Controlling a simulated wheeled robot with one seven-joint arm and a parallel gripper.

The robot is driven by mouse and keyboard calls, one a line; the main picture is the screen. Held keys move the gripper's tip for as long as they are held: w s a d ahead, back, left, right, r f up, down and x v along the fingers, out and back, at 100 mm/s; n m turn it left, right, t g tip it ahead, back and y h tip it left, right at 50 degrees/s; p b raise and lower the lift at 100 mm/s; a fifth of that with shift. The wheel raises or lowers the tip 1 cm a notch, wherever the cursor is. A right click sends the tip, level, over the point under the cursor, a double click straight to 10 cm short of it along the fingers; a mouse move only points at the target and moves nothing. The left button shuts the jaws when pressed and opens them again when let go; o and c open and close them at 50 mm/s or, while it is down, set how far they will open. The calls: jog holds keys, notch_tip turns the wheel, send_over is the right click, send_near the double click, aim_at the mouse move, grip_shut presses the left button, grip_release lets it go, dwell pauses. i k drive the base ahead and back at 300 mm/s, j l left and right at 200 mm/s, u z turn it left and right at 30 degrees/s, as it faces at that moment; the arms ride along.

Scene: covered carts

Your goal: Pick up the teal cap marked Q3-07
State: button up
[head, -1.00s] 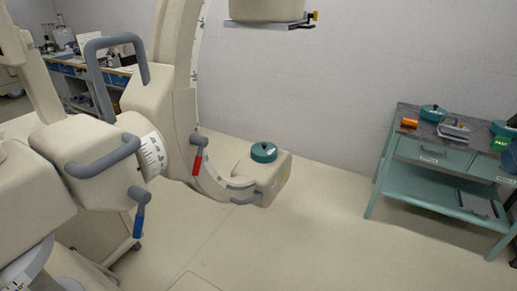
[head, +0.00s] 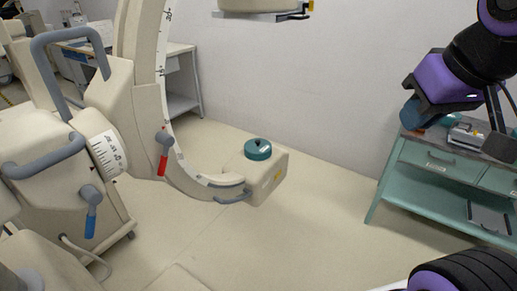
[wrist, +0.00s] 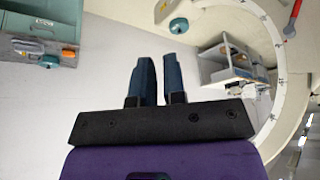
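A teal cap (head: 258,149) sits on the cream base of the curved-arm machine; it also shows in the wrist view (wrist: 179,25). Another teal cap (wrist: 49,61) shows on the green cart (wrist: 72,35) at the left of the wrist view. No Q3-07 marking is legible on either cap. My gripper (wrist: 159,75) has two dark blue fingers with a narrow gap between them and nothing in it. In the head view my gripper (head: 412,113) is at the right, overlapping the left end of the cart top, so things there are partly hidden.
The green cart (head: 425,178) has drawers and a lower shelf at the right. The curved-arm machine (head: 129,75) with grey handles (head: 45,163) fills the left. Pale floor (head: 300,225) between them is clear. An orange item (wrist: 20,53) lies near the cart's cap.

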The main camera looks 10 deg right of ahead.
aim_at(257, 150)
jog(key=i+l+u, duration=0.4)
jog(key=i+l, duration=0.15)
jog(key=l, duration=0.15)
jog(key=i+l+u, duration=0.15)
jog(key=l, duration=0.3)
jog(key=i+l+u, duration=0.2)
jog(key=l, duration=0.25)
jog(key=i+j, duration=0.05)
jog(key=i, duration=0.05)
